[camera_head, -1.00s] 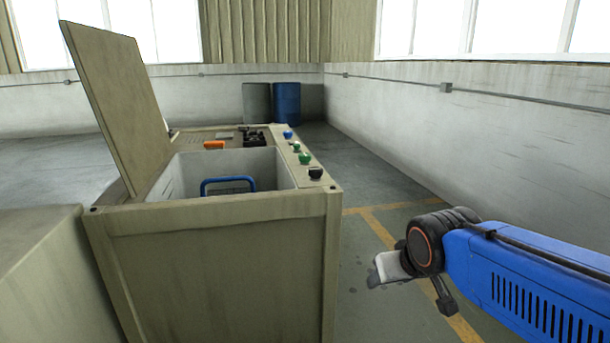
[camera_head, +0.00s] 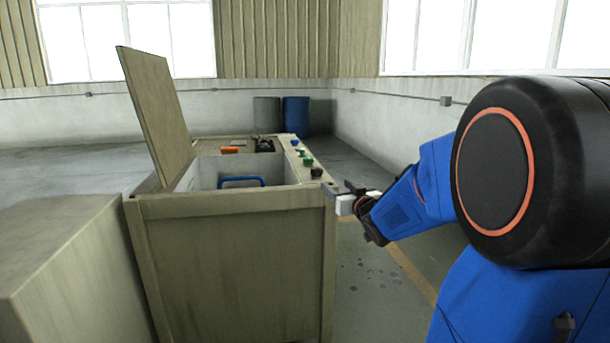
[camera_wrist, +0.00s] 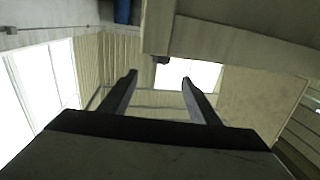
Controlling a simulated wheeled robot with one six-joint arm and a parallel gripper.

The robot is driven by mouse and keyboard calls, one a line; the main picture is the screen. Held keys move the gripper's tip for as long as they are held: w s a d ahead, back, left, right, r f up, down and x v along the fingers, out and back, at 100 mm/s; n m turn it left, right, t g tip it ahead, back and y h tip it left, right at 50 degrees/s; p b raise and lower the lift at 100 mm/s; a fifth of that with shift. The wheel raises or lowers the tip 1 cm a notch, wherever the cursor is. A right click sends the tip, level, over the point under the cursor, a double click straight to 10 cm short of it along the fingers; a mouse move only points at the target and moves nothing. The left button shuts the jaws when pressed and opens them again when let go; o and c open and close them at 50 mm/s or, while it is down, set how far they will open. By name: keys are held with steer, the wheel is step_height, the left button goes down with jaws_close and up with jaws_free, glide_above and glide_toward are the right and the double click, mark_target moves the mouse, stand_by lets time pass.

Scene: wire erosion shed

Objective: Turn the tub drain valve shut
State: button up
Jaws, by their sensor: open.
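The beige machine (camera_head: 235,262) holds an open tub (camera_head: 200,178) with its lid (camera_head: 158,108) raised at the left. Black, green and blue knobs stand along its right rim, with a black knob (camera_head: 317,172) nearest. I cannot tell which part, if any of these, is the drain valve. My gripper (camera_head: 345,200) is at the machine's front right corner, partly hidden by my arm. In the wrist view its two dark fingers (camera_wrist: 159,78) are apart with nothing between them. The machine's beige edge (camera_wrist: 235,42) shows beyond them; contact is not clear.
A blue handle (camera_head: 241,180) rises inside the tub, and an orange item (camera_head: 230,150) lies on the machine's top behind it. A beige block (camera_head: 70,265) stands at the left. Drums (camera_head: 296,114) stand at the back. The floor right of the machine is clear.

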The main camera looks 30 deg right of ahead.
mark_target(319, 172)
steer(key=w, duration=0.5)
steer(key=w+d, duration=0.1)
steer(key=w, duration=0.5)
steer(key=w+d, duration=0.1)
steer(key=w, duration=0.5)
steer(key=shift+w, duration=0.2)
steer(key=shift+c, duration=0.4)
steer(key=c, duration=1)
